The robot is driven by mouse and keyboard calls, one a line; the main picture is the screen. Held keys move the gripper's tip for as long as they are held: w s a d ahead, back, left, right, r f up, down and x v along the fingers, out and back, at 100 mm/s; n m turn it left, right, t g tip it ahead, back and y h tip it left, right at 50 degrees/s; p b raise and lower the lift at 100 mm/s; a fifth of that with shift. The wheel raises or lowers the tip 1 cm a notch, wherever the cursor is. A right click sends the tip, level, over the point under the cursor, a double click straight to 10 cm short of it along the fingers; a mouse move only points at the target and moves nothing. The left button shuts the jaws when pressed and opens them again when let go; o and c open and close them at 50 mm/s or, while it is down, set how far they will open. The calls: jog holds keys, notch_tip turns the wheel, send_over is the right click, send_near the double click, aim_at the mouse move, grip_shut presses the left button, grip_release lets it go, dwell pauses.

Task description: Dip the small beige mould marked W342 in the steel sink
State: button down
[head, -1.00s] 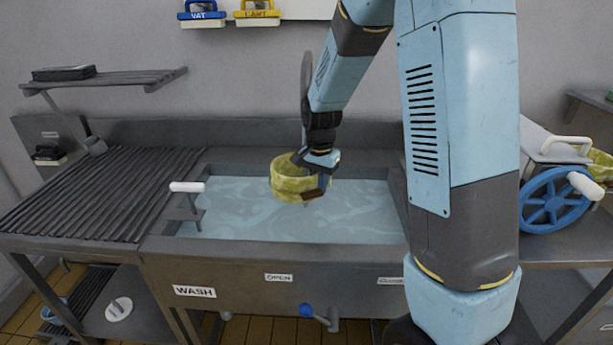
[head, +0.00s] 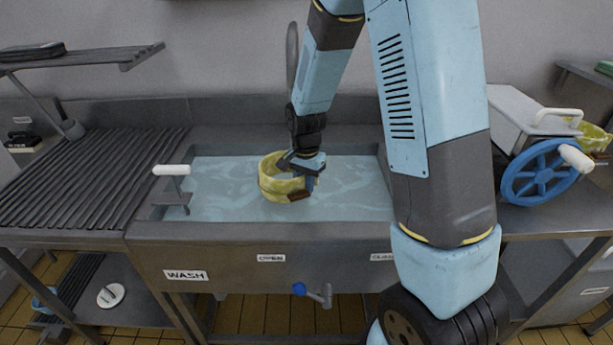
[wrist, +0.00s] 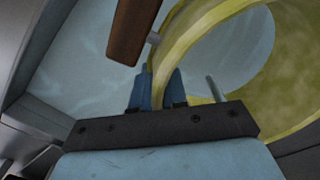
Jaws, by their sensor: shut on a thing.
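A yellowish-beige ring-shaped mould (head: 272,181) with a brown block on its side is over the steel sink (head: 225,232). It sits low, at or just above the water (head: 345,200); I cannot tell whether its base touches. No W342 mark is readable. My gripper (head: 309,180) is shut on the mould's wall at its right side. In the wrist view the two blue fingertips (wrist: 160,88) pinch the mould's rim (wrist: 190,32), beside the brown block (wrist: 130,28). The mould is open inside, and pale water shows through it.
A slatted drainboard (head: 90,185) adjoins the sink on the left. A white-handled fitting (head: 172,170) stands at the sink's left edge. A blue handwheel (head: 540,172) and another yellowish mould (head: 592,137) are on the right bench. A blue-knobbed tap (head: 315,292) is below the sink front.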

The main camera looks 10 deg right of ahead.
notch_tip(320, 180, down, 11)
dwell(0.8)
dwell(0.5)
jog(key=shift+s+d, duration=0.15)
jog(key=shift+d, duration=0.45)
jog(key=shift+a, duration=0.15)
jog(key=shift+a, duration=0.5)
dwell(0.5)
notch_tip(320, 180, up, 17)
jog(key=shift+r, duration=0.1)
dwell(0.7)
dwell(1.1)
